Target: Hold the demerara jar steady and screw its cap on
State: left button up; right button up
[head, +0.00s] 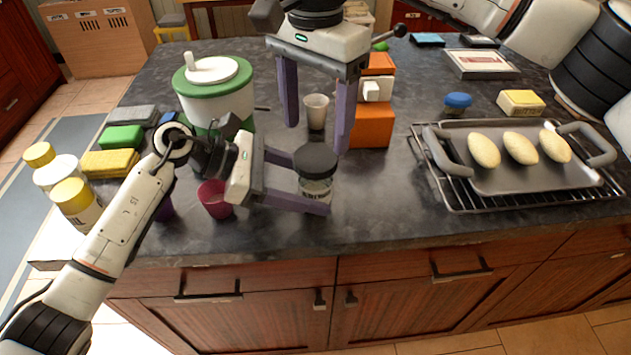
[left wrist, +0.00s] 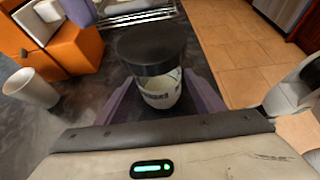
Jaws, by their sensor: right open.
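The demerara jar (head: 316,187) is clear glass with a pale label and stands near the counter's front edge. Its black cap (head: 316,159) sits on top of it; whether it is threaded cannot be told. My left gripper (head: 312,187) reaches in from the left with a finger on each side of the jar. In the left wrist view the jar (left wrist: 160,92) is between the two fingers, which appear to touch it, and the cap (left wrist: 152,50) is above them. My right gripper (head: 318,137) points down, open and empty, with its fingertips just above and behind the cap.
A magenta cup (head: 215,198) stands under my left gripper. A white cup (head: 316,112), a green-and-white canister (head: 215,92) and an orange box (head: 371,124) stand behind. At right, a tray (head: 490,180) with three bread rolls lies on a rack. The counter right of the jar is clear.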

pick_arm(q)
jog(key=shift+o, duration=0.4)
jog(key=shift+a, duration=0.1)
jog(key=v, duration=1.2)
jog(key=shift+s, duration=0.1)
pick_arm(e)
jog(key=shift+s, duration=0.1)
